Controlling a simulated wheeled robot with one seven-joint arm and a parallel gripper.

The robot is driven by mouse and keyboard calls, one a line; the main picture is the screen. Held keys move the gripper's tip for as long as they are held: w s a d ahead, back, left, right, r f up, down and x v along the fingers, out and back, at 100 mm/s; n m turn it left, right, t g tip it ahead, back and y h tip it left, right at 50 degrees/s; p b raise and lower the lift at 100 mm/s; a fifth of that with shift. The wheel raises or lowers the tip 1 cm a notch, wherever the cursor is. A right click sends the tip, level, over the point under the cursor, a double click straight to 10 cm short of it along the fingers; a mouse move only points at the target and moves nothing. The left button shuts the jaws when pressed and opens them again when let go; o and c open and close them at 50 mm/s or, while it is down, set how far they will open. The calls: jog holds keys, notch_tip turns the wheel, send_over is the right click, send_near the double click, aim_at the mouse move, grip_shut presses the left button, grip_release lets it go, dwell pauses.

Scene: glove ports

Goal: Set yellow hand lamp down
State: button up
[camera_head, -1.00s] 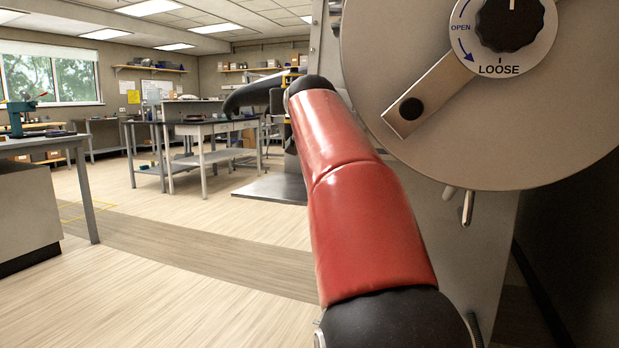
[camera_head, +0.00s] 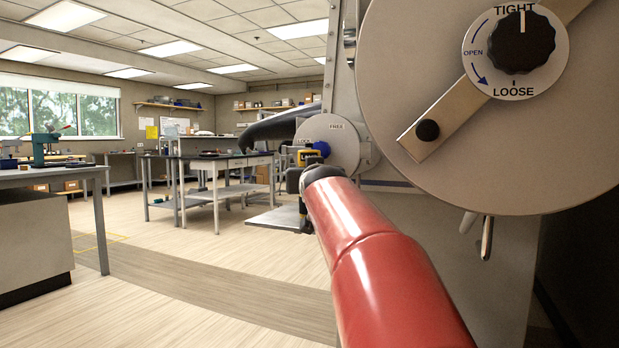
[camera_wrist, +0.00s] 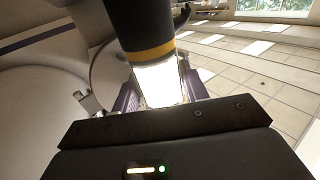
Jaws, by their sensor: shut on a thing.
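The yellow hand lamp (camera_wrist: 150,38) shows in the wrist view as a dark cylinder with a yellow band and a bright, lit white end. The lit end lies between the purple fingers of my gripper (camera_wrist: 160,92), which is shut on the lamp. In the head view a small yellow piece (camera_head: 308,157), seemingly the lamp, shows beyond the end of my red arm. My arm hides most of my gripper there. I cannot tell whether the lamp touches any surface.
A large round cover (camera_head: 440,120) with a TIGHT/LOOSE knob (camera_head: 514,44) is close on the right, on a grey panel. A smaller round cover (camera_head: 340,135) marked FREE stands behind the yellow piece. A workbench (camera_head: 215,175) is farther back. Open floor (camera_head: 190,265) lies left.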

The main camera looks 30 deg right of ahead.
jog(key=shift+f, duration=0.2)
jog(key=o, duration=1)
jog(key=shift+o, duration=0.2)
jog(key=shift+r, duration=0.1)
jog(key=shift+r, duration=0.15)
jog(key=shift+s+a, duration=0.15)
jog(key=shift+s, duration=0.2)
jog(key=b+v, duration=0.3)
jog(key=v, duration=0.8)
jog(key=shift+s, duration=0.15)
